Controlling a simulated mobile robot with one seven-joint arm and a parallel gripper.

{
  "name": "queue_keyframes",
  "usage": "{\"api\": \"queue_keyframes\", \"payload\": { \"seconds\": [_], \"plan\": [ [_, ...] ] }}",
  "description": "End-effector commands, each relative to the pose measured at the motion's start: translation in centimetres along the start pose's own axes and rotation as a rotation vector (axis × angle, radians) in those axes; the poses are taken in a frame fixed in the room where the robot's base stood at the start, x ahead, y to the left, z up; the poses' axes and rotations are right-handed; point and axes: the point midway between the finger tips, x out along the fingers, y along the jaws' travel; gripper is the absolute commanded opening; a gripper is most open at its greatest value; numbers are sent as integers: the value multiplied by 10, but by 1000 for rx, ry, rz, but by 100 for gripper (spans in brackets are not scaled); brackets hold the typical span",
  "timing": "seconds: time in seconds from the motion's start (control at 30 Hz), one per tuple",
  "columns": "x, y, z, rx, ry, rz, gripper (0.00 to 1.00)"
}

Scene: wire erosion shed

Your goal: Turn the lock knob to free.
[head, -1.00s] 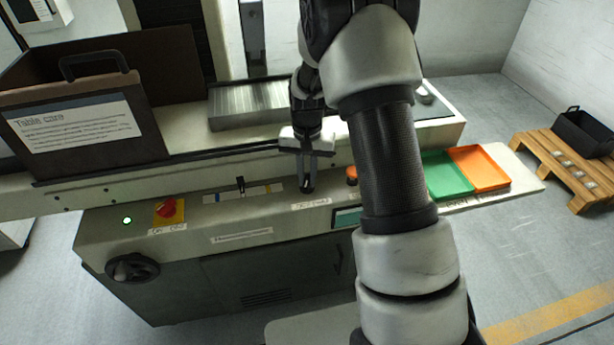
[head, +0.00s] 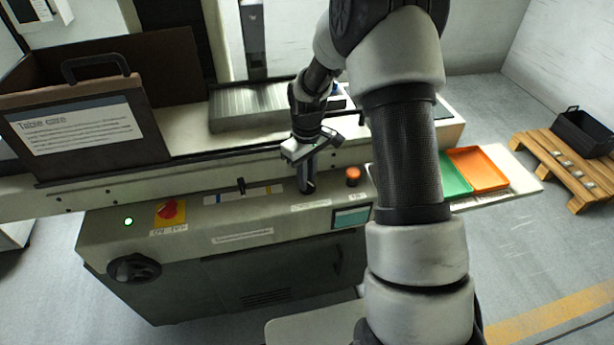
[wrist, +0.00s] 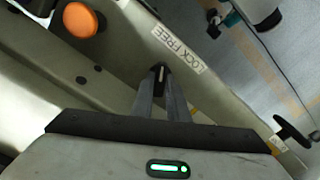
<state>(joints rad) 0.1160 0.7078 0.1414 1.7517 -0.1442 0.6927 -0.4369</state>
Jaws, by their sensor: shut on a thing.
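The lock knob (wrist: 160,72) is a small dark knob with a pale stripe, on the machine's sloping front panel. A label reading LOCK FREE (wrist: 178,48) is beside it in the wrist view. My gripper (wrist: 161,84) is shut on the knob, with a fingertip on each side of it. In the head view my gripper (head: 307,188) points down at the panel, its body turned at a slant. The fingers hide most of the knob there, and I cannot tell exactly which word the knob points to.
An orange button (head: 353,176) stands just right of my gripper, above a small screen (head: 351,217). A black slider (head: 241,185) and a red switch (head: 170,211) are to the left. Green (head: 455,178) and orange (head: 478,168) trays lie to the right.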

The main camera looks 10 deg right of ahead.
Motion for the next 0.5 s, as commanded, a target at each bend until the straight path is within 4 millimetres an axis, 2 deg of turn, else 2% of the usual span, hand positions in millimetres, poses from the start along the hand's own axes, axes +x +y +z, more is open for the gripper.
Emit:
{"api": "queue_keyframes", "payload": {
  "seconds": [0.2,0.5],
  "plan": [
    [-2,1,-1,-140,3,1,0],
    [-1,1,-1,-241,3,1,0]
  ]
}}
